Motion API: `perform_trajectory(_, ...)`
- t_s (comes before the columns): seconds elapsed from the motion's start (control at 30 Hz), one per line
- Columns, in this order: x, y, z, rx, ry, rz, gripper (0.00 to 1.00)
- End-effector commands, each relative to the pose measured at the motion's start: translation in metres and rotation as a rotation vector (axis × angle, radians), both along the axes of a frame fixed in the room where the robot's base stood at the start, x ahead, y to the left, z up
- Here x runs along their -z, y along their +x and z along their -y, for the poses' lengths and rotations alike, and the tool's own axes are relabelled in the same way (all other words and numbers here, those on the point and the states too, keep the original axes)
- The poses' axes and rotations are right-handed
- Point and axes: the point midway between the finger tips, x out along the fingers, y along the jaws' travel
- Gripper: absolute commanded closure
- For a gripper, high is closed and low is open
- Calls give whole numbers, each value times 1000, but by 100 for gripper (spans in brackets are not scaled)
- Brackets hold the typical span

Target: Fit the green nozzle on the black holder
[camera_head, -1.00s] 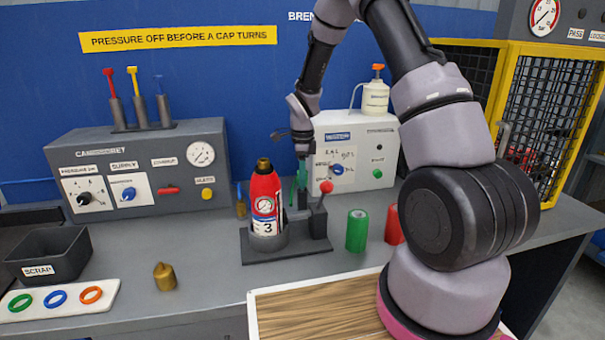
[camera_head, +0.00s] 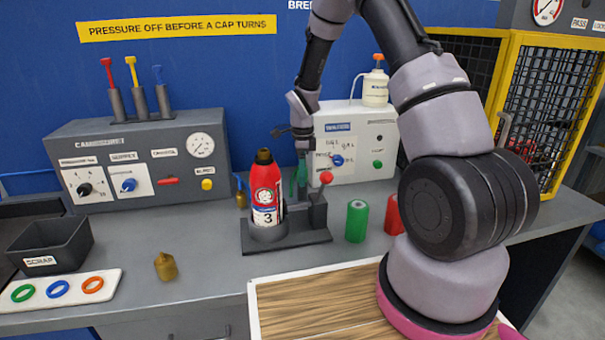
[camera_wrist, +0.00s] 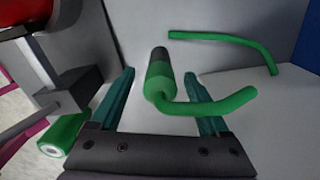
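A green bent nozzle (camera_wrist: 205,106) shows in the middle of the wrist view. Its thick end runs into a dark upright cylinder (camera_wrist: 158,58), which may be the black holder; I cannot tell whether they are joined. My gripper (camera_wrist: 159,76) has two teal fingers, one on each side of this thick part, with visible gaps. In the head view my gripper (camera_head: 301,178) points down behind and right of the red extinguisher (camera_head: 265,195), near the white box. The nozzle is mostly hidden there. A second thin green bent tube (camera_wrist: 225,39) lies farther back in the wrist view.
The extinguisher stands in a dark fixture (camera_head: 290,240) with a red-knobbed lever (camera_head: 319,205) close to my gripper. A green cylinder (camera_head: 357,221) and a red cylinder (camera_head: 394,214) stand right. The white box (camera_head: 365,145) stands behind.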

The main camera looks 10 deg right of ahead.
Motion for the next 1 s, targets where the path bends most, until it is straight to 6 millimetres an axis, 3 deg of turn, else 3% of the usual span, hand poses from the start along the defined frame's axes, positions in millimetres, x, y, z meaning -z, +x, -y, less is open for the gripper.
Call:
perform_trajectory(0.37,-9,1,0,0,-1,2,22)
perform_trajectory(0.8,-90,1,-1,0,0,3,22)
perform_trajectory(1.0,-107,0,0,0,0,1,22)
